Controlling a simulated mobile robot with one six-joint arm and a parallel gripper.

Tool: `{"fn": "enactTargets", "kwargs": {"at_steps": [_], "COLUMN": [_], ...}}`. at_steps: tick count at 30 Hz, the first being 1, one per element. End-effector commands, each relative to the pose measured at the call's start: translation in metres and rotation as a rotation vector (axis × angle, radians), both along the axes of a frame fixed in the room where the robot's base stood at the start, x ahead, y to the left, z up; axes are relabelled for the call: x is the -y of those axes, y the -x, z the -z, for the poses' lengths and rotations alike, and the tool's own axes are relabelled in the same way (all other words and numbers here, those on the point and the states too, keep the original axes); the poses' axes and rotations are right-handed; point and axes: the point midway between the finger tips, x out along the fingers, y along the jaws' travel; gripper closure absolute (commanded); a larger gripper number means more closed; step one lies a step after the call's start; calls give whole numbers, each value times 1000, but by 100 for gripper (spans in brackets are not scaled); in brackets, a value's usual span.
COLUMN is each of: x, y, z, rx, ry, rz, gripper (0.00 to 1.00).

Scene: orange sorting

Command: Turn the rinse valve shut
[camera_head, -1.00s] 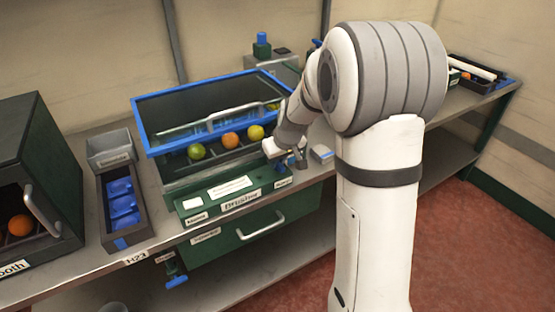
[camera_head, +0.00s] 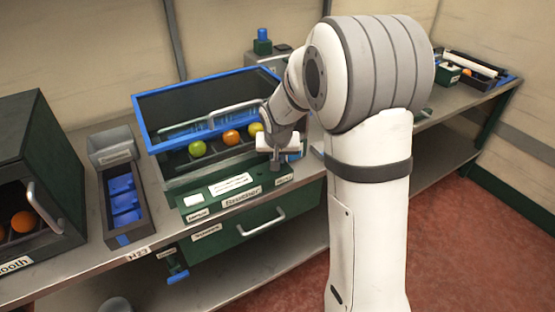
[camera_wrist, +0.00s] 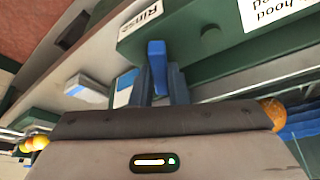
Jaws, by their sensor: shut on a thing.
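The rinse valve's blue handle (camera_wrist: 157,55) stands up between my fingers in the wrist view, beside the "Rinse" label (camera_wrist: 141,17) on the green panel. My gripper (camera_wrist: 160,84) is shut on this handle, with one finger on each side. In the head view my gripper (camera_head: 276,165) is low over the right end of the green panel (camera_head: 237,190), by a small label. There my gripper and wrist hide the handle, so its angle is hard to tell.
A blue-rimmed tub (camera_head: 152,142) behind the panel holds a green fruit (camera_head: 197,148), an orange (camera_head: 231,137) and a yellow one. A grey bin (camera_head: 109,145) and a dark tray (camera_head: 107,197) stand left, beside a dark green cabinet (camera_head: 40,150). A drawer handle (camera_head: 262,227) juts out below.

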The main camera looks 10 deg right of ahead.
Motion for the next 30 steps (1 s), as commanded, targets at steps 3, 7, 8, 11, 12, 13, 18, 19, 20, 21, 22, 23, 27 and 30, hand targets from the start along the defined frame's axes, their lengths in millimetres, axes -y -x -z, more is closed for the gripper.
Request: {"fn": "enactTargets", "kwargs": {"at_steps": [3,7,8,11,12,13,18,19,20,21,22,23,27,30], "x": [0,0,0,0,0,0,0,0,0,0,0,0,0,-1], "y": [0,1,1,1,1,1,1,1,0,0,0,0,0,1], "z": [1,0,0,0,0,0,0,0,0,0,0,0,0,-2], "rx": [-1,-2,-2,-2,-2,-2,-2,-2,-2,-2,-2,-2,-1,0], "ry": [1,0,0,0,0,-1,-1,-1,-1,-1,-1,-1,0,0], "rz": [11,15,15,14,14,14,14,14,14,14,14,14,13,13], "gripper": [100,100,100,100,100,100,74,72,69,66,64,64,64,64]}}
